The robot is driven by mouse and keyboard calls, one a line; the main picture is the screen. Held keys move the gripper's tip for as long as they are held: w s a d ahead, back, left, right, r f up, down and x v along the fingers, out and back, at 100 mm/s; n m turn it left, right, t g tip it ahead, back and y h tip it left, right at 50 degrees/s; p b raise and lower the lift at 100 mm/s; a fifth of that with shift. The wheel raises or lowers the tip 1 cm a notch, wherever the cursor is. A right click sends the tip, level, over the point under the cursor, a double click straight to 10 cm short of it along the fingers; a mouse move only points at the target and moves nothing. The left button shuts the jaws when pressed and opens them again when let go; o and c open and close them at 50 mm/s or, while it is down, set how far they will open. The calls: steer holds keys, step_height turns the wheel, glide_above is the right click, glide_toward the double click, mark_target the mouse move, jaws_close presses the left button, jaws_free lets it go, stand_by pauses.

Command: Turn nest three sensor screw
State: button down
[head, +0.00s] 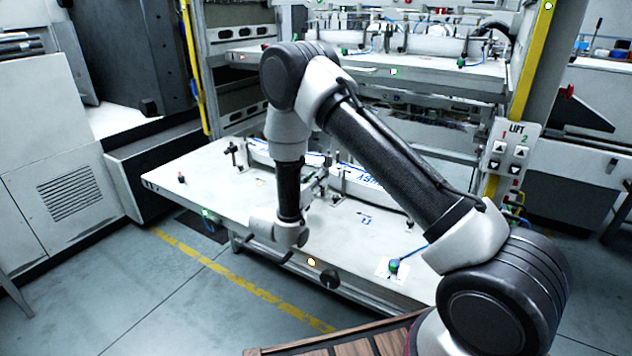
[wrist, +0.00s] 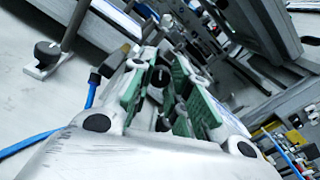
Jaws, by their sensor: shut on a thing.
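In the wrist view my gripper (wrist: 166,90) has its two green-padded fingers close together. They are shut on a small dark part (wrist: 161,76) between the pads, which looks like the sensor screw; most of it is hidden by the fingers. I cannot read a nest number there. In the head view my arm reaches over the white lower shelf (head: 200,172), and my wrist is low over its front part. The gripper and the screw cannot be made out clearly there.
In the wrist view a black-knobbed clamp post (wrist: 47,50) stands left of the fingers, and a blue cable (wrist: 91,92) runs close by. In the head view, an upper shelf (head: 440,78) hangs above the lower one. A yellow post with a lift panel (head: 513,150) stands right.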

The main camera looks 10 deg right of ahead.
steer(key=shift+n, duration=0.4)
steer(key=c, duration=1.6)
jaws_free()
steer(key=shift+o, duration=0.2)
steer(key=shift+a, duration=0.15)
steer(key=v, duration=1.2)
